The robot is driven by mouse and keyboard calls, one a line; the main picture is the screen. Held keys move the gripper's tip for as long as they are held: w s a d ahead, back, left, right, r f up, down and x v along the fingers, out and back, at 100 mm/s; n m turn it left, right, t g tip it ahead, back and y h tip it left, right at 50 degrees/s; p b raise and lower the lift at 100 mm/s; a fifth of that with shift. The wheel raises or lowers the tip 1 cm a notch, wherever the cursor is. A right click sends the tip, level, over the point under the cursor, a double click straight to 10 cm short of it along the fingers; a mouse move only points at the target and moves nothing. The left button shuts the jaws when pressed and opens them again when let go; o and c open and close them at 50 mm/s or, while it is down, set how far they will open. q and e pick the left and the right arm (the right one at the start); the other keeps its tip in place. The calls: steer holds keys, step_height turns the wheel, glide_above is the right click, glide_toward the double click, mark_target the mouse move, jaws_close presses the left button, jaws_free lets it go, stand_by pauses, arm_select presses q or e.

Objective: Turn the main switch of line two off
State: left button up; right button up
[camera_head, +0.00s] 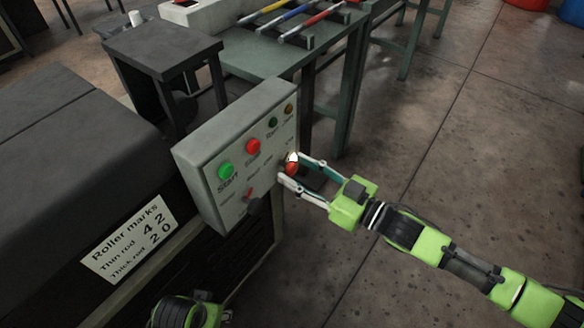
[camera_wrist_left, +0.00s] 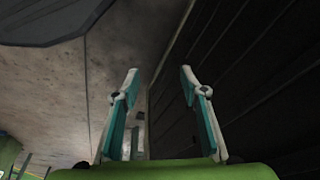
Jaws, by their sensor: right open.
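A red switch handle (camera_head: 291,169) with a pale top sits at the panel's lower right. Which control is the main switch of line two I cannot read. My right gripper (camera_head: 294,170) is open, its fingertips around or beside the red handle; contact is unclear. My left gripper (camera_wrist_left: 160,85) is open and empty in the left wrist view, below the panel area.
A dark machine with a white "Roller marks" sign (camera_head: 129,239) stands left of the panel. A green table (camera_head: 262,59) behind it holds yellow, blue and red rods. A dark stool-like stand (camera_head: 160,50) is at the back left. The concrete floor on the right is clear.

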steer(key=shift+x, duration=1)
arm_select(q)
steer(key=shift+r, duration=0.45)
arm_select(e)
steer(key=c, duration=1.1)
